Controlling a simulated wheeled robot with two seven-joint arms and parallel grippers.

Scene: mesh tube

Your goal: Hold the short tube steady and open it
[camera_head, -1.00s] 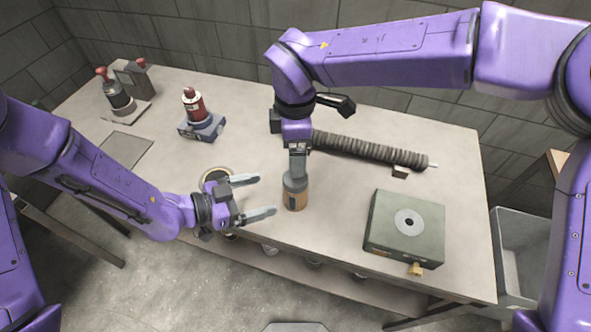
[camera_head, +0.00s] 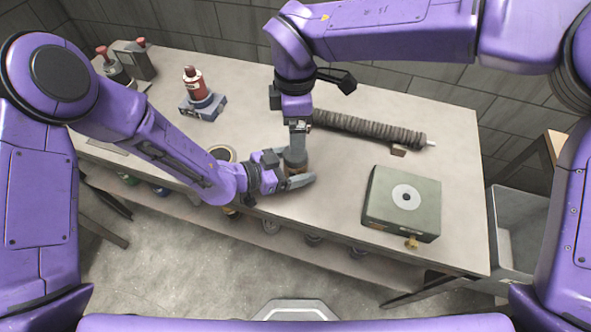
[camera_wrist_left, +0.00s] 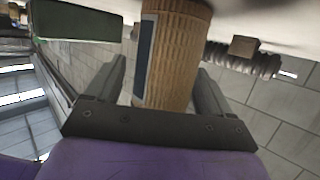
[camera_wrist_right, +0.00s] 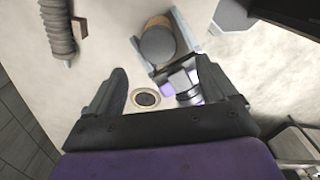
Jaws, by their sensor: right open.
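The short tube (camera_head: 294,169) stands upright on the table, a brown cylinder with a dark grey cap (camera_head: 295,156). In the left wrist view the tube (camera_wrist_left: 178,60) rises between the fingers of my left gripper (camera_head: 297,168). These fingers are open around it, with a gap visible at the left finger. My right gripper (camera_head: 299,128) is above and just behind the cap. In the right wrist view its fingers (camera_wrist_right: 163,78) are open and empty, and the cap (camera_wrist_right: 158,44) shows beyond them.
A ribbed dark hose (camera_head: 370,135) lies behind the tube. A green box (camera_head: 402,200) with a brass knob stands to the right. A round ring (camera_head: 222,153) lies left of the tube. A red bottle (camera_head: 193,82) stands on a blue-grey base at the back left.

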